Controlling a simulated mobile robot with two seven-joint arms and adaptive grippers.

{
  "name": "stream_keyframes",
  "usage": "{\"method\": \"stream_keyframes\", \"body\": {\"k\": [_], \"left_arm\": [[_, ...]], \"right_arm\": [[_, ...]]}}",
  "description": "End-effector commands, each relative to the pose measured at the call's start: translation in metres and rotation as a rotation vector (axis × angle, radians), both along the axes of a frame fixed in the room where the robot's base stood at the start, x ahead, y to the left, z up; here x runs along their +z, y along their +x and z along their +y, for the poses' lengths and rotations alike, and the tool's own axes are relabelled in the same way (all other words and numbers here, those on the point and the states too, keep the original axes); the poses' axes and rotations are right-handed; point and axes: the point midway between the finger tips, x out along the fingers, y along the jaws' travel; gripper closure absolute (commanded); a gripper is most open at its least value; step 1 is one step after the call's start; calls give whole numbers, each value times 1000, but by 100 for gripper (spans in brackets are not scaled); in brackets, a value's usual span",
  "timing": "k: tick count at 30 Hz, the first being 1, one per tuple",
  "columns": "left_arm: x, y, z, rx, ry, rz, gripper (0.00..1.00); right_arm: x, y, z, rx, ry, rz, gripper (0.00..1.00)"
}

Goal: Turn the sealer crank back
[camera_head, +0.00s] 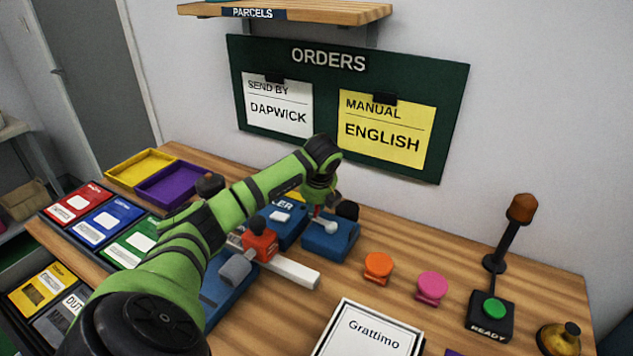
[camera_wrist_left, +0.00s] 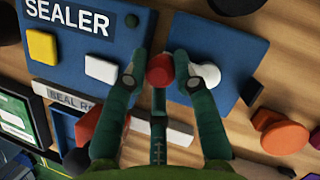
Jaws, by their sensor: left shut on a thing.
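The sealer (camera_head: 283,236) is a blue unit near the back of the table, with its lettering partly covered by my arm. It also shows at the upper left in the left wrist view (camera_wrist_left: 66,52). A blue block (camera_head: 331,241) beside it carries the crank, with a white hub (camera_wrist_left: 207,76) and a red knob (camera_wrist_left: 160,71). My left gripper (camera_head: 319,202) reaches down over the crank. In the wrist view its fingers (camera_wrist_left: 158,68) are shut around the red knob, and the right finger hides the link to the hub. My right gripper is out of view.
Orange (camera_head: 378,267) and pink (camera_head: 431,288) pieces stand to the right. A green READY button (camera_head: 494,307) and a Grattimo card (camera_head: 370,335) are nearer the front.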

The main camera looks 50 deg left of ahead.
Motion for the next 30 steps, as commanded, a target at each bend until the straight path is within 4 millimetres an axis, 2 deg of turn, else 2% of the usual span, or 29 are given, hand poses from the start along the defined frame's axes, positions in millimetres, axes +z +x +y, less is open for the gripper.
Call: {"method": "stream_keyframes", "body": {"k": [9, 22, 23, 24, 30], "left_arm": [[0, -3, -3, 81, -3, -2, 100], [0, -3, -3, 89, -3, -3, 100], [0, -3, -3, 89, -3, -3, 67], [0, -3, -3, 89, -3, -3, 51], [0, -3, -2, 89, -3, -3, 50]], "right_arm": [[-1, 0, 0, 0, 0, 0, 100], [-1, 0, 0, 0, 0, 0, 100], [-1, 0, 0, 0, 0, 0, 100], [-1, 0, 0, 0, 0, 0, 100], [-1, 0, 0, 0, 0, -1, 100]]}}
